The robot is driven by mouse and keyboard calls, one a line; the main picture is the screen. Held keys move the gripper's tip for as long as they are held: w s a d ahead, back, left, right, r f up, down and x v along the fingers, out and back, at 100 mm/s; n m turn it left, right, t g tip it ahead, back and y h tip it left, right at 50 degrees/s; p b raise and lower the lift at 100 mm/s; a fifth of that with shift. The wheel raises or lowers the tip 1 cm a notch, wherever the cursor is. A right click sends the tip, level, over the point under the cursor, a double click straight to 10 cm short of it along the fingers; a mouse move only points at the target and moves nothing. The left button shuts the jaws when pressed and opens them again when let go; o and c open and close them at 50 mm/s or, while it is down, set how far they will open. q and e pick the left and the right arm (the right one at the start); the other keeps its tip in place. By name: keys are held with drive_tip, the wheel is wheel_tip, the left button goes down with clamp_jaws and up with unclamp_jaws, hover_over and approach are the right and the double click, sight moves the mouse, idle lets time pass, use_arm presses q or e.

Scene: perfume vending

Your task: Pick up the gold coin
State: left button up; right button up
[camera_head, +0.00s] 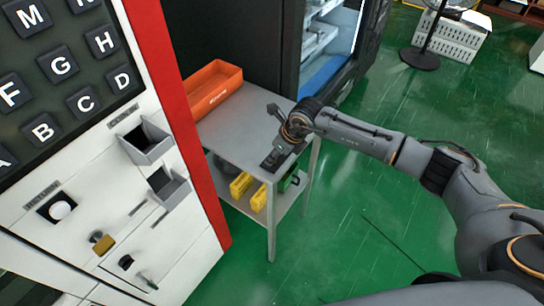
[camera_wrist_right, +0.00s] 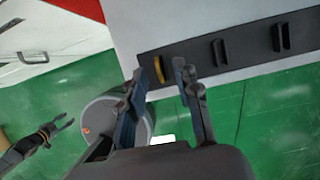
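The gold coin (camera_wrist_right: 158,69) stands on edge in the end slot of a black holder strip (camera_wrist_right: 197,63) on the light tabletop. In the right wrist view my right gripper (camera_wrist_right: 161,72) is open, its two fingertips on either side of the coin in the picture; I cannot tell the height gap. In the head view my right gripper (camera_head: 279,122) is over the grey side table (camera_head: 238,133), and the coin cannot be made out. My left gripper (camera_wrist_right: 64,124) shows in the right wrist view, open and empty, away from the table; it is out of the head view.
The strip's other slots (camera_wrist_right: 219,52) hold no visible coin. An orange tray (camera_head: 213,88) sits at the table's back. Yellow items (camera_head: 249,190) lie on the lower shelf. The vending machine's lettered keypad (camera_head: 62,68) stands left. Green floor right of the table is open.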

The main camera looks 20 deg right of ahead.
drive_tip(key=shift+c, duration=0.4)
clamp_jaws()
